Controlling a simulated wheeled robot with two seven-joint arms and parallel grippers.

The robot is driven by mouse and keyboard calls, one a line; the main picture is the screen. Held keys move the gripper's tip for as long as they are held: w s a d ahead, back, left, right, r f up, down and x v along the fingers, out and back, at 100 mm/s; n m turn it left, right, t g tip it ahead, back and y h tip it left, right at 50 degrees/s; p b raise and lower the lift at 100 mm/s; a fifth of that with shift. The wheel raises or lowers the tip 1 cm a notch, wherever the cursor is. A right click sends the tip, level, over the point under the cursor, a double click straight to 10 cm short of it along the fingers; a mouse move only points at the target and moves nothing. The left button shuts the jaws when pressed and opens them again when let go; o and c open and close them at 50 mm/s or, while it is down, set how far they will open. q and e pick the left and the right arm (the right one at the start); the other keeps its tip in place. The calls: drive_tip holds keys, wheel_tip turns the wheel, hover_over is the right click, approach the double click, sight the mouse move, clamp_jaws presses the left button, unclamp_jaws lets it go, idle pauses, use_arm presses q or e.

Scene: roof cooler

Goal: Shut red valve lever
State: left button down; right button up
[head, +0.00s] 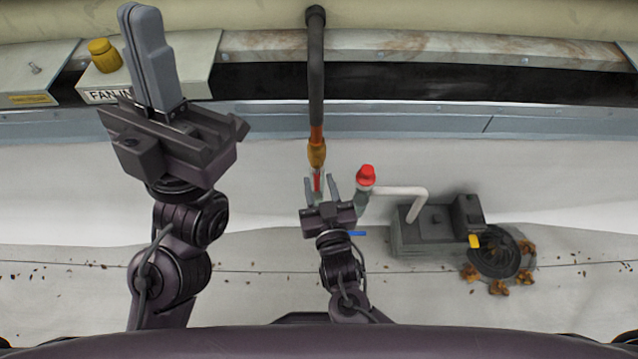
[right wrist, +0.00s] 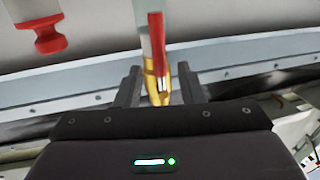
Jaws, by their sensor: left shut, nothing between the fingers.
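The red valve lever (head: 317,182) sits below the brass fitting (head: 317,153) at the end of the hanging hose in the head view. In the right wrist view the red lever (right wrist: 157,42) runs upright in front of a pale pipe, with brass below it. My right gripper (head: 321,186) is open, its fingers on either side of the lever in the picture. In the right wrist view, gaps show between the lever and both fingers (right wrist: 159,86); contact is not visible. My left gripper (head: 143,14) is shut and empty, raised at the left, far from the lever.
A red cap (head: 366,175) stands close right of my right gripper, also in the right wrist view (right wrist: 38,28). A white pipe (head: 400,191) leads to a grey pump box (head: 436,238). A blue handle (head: 357,234) and a black drain (head: 498,255) with leaves lie nearby.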

drive_tip(key=shift+w+a, duration=0.1)
drive_tip(key=shift+w, duration=0.35)
clamp_jaws()
